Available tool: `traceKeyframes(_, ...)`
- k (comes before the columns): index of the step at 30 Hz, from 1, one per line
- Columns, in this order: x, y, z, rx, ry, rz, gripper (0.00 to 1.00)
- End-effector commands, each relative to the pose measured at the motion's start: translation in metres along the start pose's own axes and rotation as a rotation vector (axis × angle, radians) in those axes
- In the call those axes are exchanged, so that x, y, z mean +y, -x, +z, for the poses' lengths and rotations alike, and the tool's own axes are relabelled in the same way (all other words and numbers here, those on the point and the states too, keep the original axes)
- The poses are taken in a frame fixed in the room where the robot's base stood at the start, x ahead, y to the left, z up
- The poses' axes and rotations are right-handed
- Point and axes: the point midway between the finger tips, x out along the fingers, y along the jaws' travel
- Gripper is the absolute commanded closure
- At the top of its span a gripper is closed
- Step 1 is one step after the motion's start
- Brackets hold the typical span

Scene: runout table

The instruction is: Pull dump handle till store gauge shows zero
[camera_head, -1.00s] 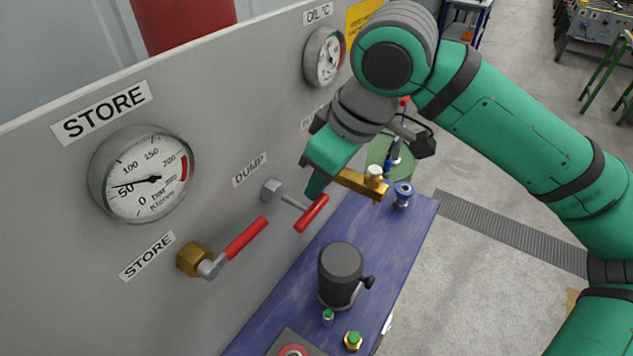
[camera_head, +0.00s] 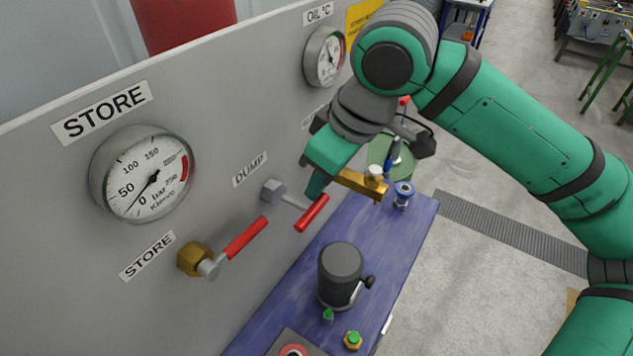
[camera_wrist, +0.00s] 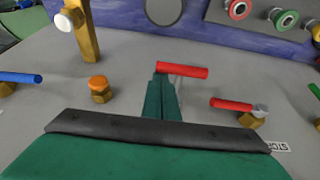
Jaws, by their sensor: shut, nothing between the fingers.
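The store gauge (camera_head: 142,174) is a round white dial on the grey panel; its needle points down-left, between the 50 and 0 marks, near the low end. The dump handle (camera_head: 312,213) is a red grip on a metal rod, sticking out from the panel under the DUMP label (camera_head: 249,170). My gripper (camera_head: 316,186) is shut and empty, its fingertips right at the handle's rod. In the wrist view the shut fingers (camera_wrist: 162,96) end beside the left end of the red grip (camera_wrist: 182,71). Whether they touch it is not clear.
The red store handle (camera_head: 245,239) on a brass valve (camera_head: 194,259) sits left of the dump handle. A dark cylinder (camera_head: 340,275) and small fittings stand on the blue bench (camera_head: 395,255) below. A brass fitting with a white cap (camera_head: 374,174) is close to my gripper.

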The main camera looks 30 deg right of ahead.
Motion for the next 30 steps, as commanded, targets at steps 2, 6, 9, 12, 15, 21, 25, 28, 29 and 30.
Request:
traceKeyframes(2,-0.002,-0.002,0.005,-0.017,0.001,-0.006,1.00)
traceKeyframes(6,-0.002,-0.002,0.005,-0.017,0.000,-0.005,1.00)
traceKeyframes(9,-0.001,-0.002,0.005,-0.016,-0.001,-0.004,1.00)
traceKeyframes(12,-0.001,-0.002,0.005,-0.015,-0.002,-0.004,1.00)
traceKeyframes(15,0.000,-0.001,0.005,-0.015,-0.003,-0.003,1.00)
traceKeyframes(21,0.000,-0.001,0.005,-0.014,-0.002,-0.002,1.00)
traceKeyframes(25,0.000,0.000,0.004,-0.013,-0.001,-0.002,1.00)
traceKeyframes(28,0.000,0.005,0.003,-0.012,0.000,-0.001,1.00)
traceKeyframes(29,0.000,0.008,0.002,-0.012,0.001,-0.001,1.00)
traceKeyframes(30,-0.001,0.013,0.001,-0.010,0.002,-0.002,1.00)
